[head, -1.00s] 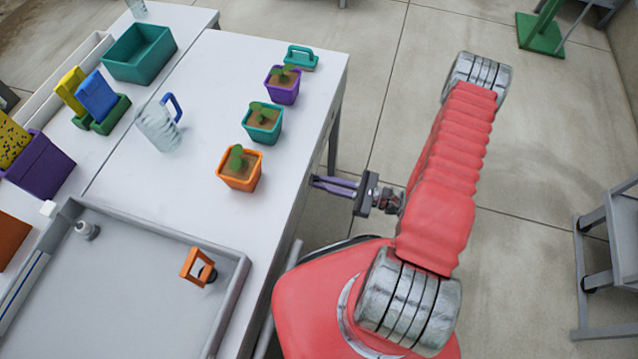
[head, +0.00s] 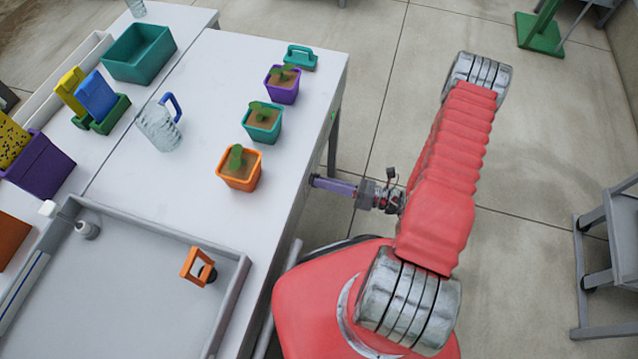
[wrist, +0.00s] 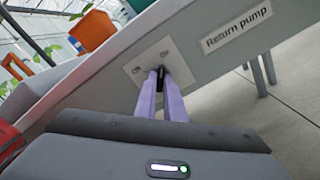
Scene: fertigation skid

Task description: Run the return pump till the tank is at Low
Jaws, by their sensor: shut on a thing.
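My gripper (head: 316,181) is at the table's right side in the head view. In the wrist view, my gripper (wrist: 161,72) has its purple fingers shut on a small dark switch (wrist: 163,69) on a pale plate (wrist: 143,69). The plate has small marks at either side, too small to read surely. A label to its right reads "Return pump" (wrist: 237,32). The fingers hide most of the switch, so its setting is unclear. A shallow grey basin (head: 175,233) lies at lower left in the head view. No Low mark is readable.
Potted plants in orange (head: 240,168), teal (head: 262,123) and purple (head: 282,84) pots stand near the table's right edge. A clear jug (head: 157,128) stands further left. An orange-framed item (head: 198,267) is in the basin.

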